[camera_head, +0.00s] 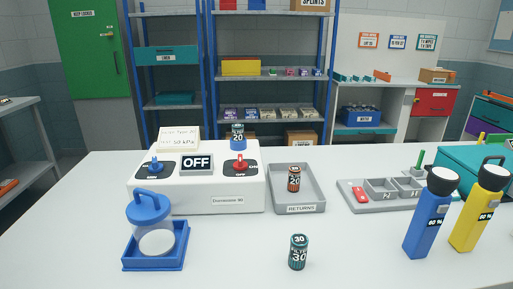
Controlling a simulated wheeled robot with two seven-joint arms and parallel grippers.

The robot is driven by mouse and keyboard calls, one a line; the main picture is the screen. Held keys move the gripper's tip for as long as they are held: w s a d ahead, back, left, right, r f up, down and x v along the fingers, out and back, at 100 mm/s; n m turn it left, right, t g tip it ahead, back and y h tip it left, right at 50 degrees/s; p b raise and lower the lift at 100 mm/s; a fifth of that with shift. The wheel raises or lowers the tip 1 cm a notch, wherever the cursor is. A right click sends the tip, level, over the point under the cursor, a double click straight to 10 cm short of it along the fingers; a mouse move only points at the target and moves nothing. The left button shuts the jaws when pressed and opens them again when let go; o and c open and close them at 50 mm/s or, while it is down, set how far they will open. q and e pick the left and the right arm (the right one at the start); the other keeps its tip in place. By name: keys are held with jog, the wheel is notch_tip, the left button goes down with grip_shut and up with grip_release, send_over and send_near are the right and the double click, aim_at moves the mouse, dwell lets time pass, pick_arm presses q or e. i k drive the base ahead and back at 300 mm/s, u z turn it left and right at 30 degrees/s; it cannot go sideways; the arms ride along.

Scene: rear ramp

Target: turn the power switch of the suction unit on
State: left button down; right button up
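The white suction unit (227,199) stands on the table at centre left. Its dark display (197,162) reads OFF. A blue lever on a dark plate (154,165) is left of the display. A red lever on a dark plate (240,163) is right of it, with small lettering that seems to read ON at its right. The labels are too small to tell surely which lever is the power switch. A blue canister marked 20 (238,137) is on the unit's rear, behind the red lever. Neither of my grippers is in view.
A blue-lidded jar (149,209) stands in a blue tray (181,247) in front of the unit. A grey returns tray (309,206) holds a brown canister (294,179). A green canister (298,251) stands in front. Blue (428,215) and yellow (478,210) bottles stand at right.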

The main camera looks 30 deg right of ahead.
aim_at(239, 165)
jog(key=z, duration=0.5)
jog(key=i, duration=0.45)
jog(key=z, duration=0.9)
jog(key=k, duration=1.45)
jog(key=u, duration=1.1)
